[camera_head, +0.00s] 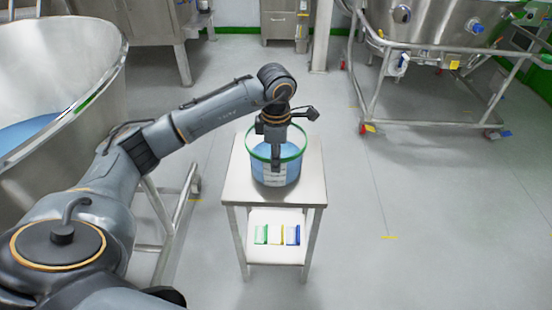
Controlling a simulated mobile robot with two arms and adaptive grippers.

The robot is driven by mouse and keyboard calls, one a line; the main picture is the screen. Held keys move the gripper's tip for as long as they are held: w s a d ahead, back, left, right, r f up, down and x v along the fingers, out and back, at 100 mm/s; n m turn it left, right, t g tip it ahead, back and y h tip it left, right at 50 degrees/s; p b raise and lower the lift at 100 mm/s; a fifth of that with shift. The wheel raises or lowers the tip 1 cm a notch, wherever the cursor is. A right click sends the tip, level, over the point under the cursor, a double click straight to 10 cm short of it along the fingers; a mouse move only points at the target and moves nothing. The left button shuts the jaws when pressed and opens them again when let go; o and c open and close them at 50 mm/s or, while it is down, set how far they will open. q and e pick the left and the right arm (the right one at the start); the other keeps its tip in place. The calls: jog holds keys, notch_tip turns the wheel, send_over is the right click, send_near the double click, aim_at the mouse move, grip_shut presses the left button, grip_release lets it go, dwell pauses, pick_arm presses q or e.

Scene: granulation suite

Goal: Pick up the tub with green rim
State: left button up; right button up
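The tub with green rim (292,174) stands upright on a small steel table (238,188). It is clear-walled with blue contents and a pale label on its front. My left gripper (276,165) points straight down at the tub's near side, overlapping the rim in the picture. Its fingers are dark and seen nearly edge-on, so I cannot tell whether they are apart or closed on the wall. My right gripper is not in view.
A large steel vessel (100,95) with blue contents stands at the left. A wheeled steel frame (430,125) is at the right back. The table's lower shelf (275,256) holds small coloured boxes (278,235). The floor at the right is clear.

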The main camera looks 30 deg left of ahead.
aim_at(274, 176)
pick_arm(q)
jog(key=f, duration=0.4)
jog(key=shift+w+a+f, duration=0.1)
jog(key=shift+a+f, duration=0.15)
jog(key=shift+a, duration=0.15)
grip_shut()
jog(key=shift+r, duration=0.1)
